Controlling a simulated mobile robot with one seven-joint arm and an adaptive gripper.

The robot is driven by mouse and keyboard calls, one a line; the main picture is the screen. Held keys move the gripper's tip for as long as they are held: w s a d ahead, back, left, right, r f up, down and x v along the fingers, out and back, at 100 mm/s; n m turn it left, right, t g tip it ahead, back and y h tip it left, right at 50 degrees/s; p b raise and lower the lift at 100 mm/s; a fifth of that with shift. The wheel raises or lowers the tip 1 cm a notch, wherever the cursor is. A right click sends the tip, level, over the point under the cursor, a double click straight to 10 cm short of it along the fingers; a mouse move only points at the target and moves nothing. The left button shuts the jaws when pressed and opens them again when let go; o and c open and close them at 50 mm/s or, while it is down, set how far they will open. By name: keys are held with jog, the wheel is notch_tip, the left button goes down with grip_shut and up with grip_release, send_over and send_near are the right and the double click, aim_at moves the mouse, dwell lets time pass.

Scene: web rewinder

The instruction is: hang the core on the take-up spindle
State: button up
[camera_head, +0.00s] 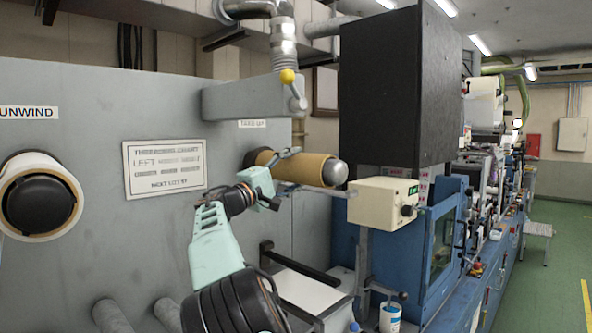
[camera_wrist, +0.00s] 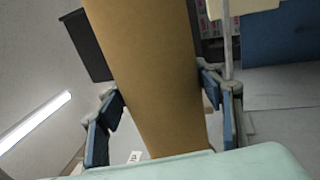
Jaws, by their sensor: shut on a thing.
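The core (camera_head: 298,167) is a brown cardboard tube, roughly level at the TAKE UP station in the head view. It sits around the take-up spindle (camera_head: 335,172), whose rounded grey end sticks out of the core's right end. The spindle's dark base shows at the core's left end. My gripper (camera_head: 275,175) is at the core's left part. In the wrist view the core (camera_wrist: 150,70) runs between the two blue-padded fingers of my gripper (camera_wrist: 160,112), which are shut on it. How far the core reaches along the spindle toward the panel is partly hidden by my gripper.
A white roll (camera_head: 40,196) is on the UNWIND spindle at left. A grey arm with a yellow knob (camera_head: 287,76) hangs above the core. A cream box (camera_head: 384,203) stands close to the right, below a black panel (camera_head: 400,90). A white tray (camera_head: 305,290) lies below.

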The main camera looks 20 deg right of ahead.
jog(key=shift+f, duration=0.15)
jog(key=o, duration=1.4)
jog(key=shift+a+f, duration=0.1)
jog(key=shift+a, duration=0.05)
